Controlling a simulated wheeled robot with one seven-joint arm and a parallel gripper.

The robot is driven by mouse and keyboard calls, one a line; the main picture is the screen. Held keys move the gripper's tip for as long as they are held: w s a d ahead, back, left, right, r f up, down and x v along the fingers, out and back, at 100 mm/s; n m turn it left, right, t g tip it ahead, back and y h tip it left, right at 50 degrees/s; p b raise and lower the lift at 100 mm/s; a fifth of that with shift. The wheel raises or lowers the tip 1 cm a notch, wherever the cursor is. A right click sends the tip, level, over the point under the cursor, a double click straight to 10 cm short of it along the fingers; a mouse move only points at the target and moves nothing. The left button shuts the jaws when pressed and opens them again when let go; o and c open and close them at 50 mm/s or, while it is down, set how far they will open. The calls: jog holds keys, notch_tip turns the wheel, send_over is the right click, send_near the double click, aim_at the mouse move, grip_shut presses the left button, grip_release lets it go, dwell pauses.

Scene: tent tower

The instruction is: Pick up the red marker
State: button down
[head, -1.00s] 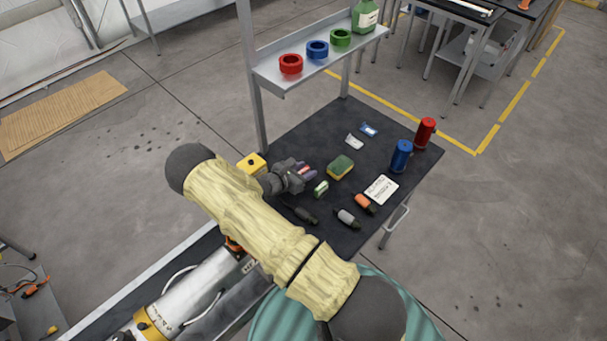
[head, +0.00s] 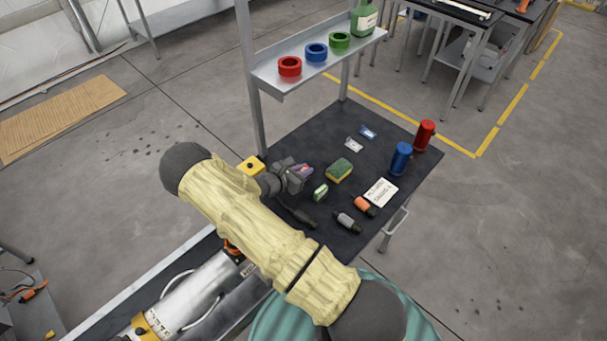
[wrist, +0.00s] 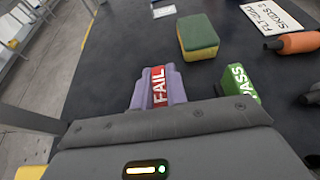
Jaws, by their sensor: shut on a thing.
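The red marker, a small block with a red face reading FAIL (wrist: 158,86), sits between the pale purple fingers of my gripper (wrist: 157,90) in the wrist view. The fingers are shut on its sides. In the head view my gripper (head: 302,170) is low over the dark table, and the marker is mostly hidden by it. I cannot tell whether the marker touches the table. A similar green block reading PASS (wrist: 238,82) stands close to the right of my gripper in the wrist view, and shows in the head view (head: 320,192).
A yellow-green sponge (head: 339,171) lies just beyond. An orange-and-black item (head: 364,206), a grey-and-black item (head: 347,222) and a white card (head: 381,192) lie right. Blue (head: 401,158) and red (head: 424,135) cans stand farther right. A shelf (head: 281,82) overhangs the back.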

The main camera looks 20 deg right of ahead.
notch_tip(320, 180, up, 5)
jog(key=shift+s+r+b, duration=0.15)
jog(key=shift+r+b, duration=0.05)
jog(key=shift+b, duration=0.85)
jog(key=s+d+b, duration=0.3)
jog(key=s, duration=0.5)
jog(key=s+d+b, duration=0.3)
jog(key=s, duration=0.5)
jog(key=shift+s+d, duration=0.25)
jog(key=shift+d, duration=0.15)
jog(key=shift+d, duration=0.1)
